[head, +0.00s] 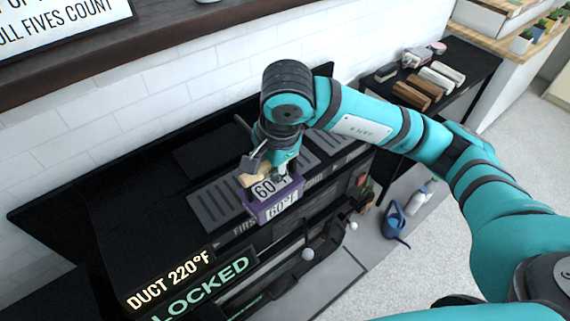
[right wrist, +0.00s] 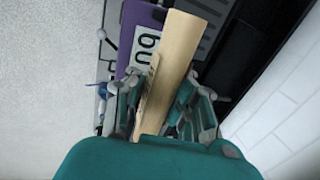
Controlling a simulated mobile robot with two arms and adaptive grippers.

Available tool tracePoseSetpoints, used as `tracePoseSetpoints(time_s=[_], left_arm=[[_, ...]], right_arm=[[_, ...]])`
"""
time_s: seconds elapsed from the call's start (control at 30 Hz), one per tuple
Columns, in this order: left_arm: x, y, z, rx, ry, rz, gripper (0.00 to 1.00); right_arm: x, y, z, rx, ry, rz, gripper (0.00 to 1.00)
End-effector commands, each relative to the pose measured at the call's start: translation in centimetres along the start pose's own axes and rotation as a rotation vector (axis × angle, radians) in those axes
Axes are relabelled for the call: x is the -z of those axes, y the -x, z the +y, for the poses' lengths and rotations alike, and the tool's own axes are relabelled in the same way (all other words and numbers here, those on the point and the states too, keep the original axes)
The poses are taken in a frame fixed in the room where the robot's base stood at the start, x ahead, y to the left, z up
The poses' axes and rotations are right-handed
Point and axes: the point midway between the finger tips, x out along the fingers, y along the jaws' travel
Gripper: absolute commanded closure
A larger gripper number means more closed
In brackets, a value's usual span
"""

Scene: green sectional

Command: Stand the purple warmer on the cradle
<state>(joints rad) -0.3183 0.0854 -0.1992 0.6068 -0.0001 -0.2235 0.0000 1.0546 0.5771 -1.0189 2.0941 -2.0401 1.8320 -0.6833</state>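The purple warmer (head: 264,212) is a block with white labels reading 60, above the black counter front in the head view. In the right wrist view its purple face (right wrist: 128,38) lies behind a pale wooden bar (right wrist: 170,60), which looks like its handle. My right gripper (head: 268,165) comes down over it from above. Its fingers (right wrist: 165,105) close on both sides of the bar. I cannot tell whether the warmer's underside touches the counter. A grey slotted rack (head: 212,205) lies beside and behind it; I cannot tell whether this is the cradle. My left gripper is out of view.
Lit signs reading DUCT 220°F (head: 168,282) and LOCKED (head: 205,288) stand at the front left. A dark side shelf (head: 470,62) holds wooden and white blocks (head: 418,92). A blue watering can (head: 395,222) and white bottle (head: 418,197) stand on the right.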

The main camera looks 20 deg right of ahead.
Motion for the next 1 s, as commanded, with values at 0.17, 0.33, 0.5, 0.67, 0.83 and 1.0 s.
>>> tracePoseSetpoints(time_s=[0.17, 0.33, 0.5, 0.67, 0.83, 1.0], left_arm=[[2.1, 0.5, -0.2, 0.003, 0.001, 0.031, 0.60], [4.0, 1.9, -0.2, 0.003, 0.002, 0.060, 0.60], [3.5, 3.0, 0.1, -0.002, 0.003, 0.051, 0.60], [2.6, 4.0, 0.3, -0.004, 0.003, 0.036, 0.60], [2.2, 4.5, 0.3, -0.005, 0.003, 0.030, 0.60], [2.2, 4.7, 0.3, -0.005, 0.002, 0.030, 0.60]], right_arm=[[1.3, -0.2, -1.5, 0.012, -0.049, 0.011, 1.00], [4.3, -0.9, -3.7, 0.009, -0.050, 0.012, 1.00], [7.3, -1.8, -6.1, 0.010, -0.047, 0.010, 1.00], [10.0, -2.6, -8.1, 0.012, -0.044, 0.009, 1.00], [11.8, -3.4, -9.4, 0.012, -0.041, 0.009, 1.00], [12.3, -3.8, -9.8, 0.013, -0.039, 0.009, 1.00]])
